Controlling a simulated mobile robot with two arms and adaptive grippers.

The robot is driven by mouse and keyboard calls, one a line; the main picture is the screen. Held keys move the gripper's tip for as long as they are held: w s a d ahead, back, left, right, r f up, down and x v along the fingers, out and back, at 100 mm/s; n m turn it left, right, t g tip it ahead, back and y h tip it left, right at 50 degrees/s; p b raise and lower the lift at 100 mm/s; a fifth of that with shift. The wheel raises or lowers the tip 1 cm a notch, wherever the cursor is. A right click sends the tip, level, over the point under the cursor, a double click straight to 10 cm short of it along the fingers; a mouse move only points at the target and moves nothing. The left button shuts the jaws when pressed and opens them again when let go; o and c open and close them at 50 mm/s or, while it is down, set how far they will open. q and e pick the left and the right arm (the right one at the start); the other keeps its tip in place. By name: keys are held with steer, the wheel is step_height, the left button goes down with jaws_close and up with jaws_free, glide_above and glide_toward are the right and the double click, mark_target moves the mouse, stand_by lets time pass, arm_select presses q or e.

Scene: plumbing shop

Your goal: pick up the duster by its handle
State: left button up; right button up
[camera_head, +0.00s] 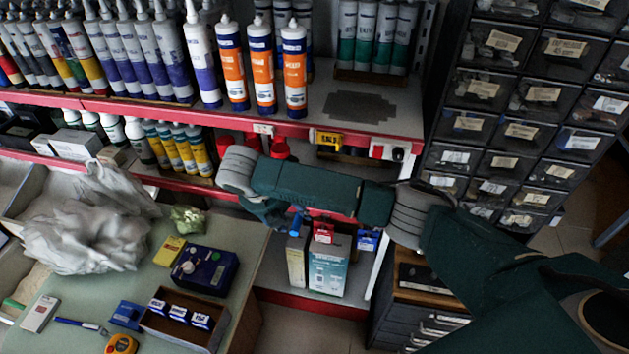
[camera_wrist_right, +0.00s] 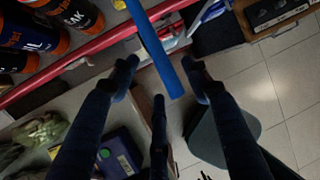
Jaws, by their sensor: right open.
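A long blue rod, which looks like the duster's handle (camera_wrist_right: 156,50), runs down from the top edge of the right wrist view and ends between my fingers. In the head view a small blue piece (camera_head: 297,222), probably the same handle, shows just below my right gripper (camera_head: 268,210). The duster's head is not visible. My right gripper's fingers also show in the wrist view (camera_wrist_right: 162,85); they are spread apart on both sides of the rod, with a gap on each side. I cannot tell whether any finger touches it. My left gripper is not in view.
Red-edged shelves (camera_head: 350,130) with several cartridges stand behind my right arm. A drawer cabinet (camera_head: 540,110) is at the right. A table (camera_head: 235,240) at lower left holds a plastic bag (camera_head: 85,235), a dark blue box (camera_head: 205,270) and a small tray (camera_head: 160,325).

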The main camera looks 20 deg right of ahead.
mark_target(297, 213)
steer(key=f, duration=0.1)
steer(key=w+d+f+p, duration=0.1)
steer(key=d+f, duration=0.1)
steer(key=shift+w+d+f, duration=0.15)
steer(key=shift+w+f, duration=0.1)
steer(key=shift+w, duration=0.15)
steer(key=shift+w+d+f, duration=0.1)
steer(key=shift+f, duration=0.15)
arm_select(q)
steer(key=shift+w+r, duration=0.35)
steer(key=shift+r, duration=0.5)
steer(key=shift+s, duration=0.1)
arm_select(e)
steer(key=shift+c, duration=0.5)
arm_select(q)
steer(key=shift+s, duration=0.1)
arm_select(e)
jaws_close()
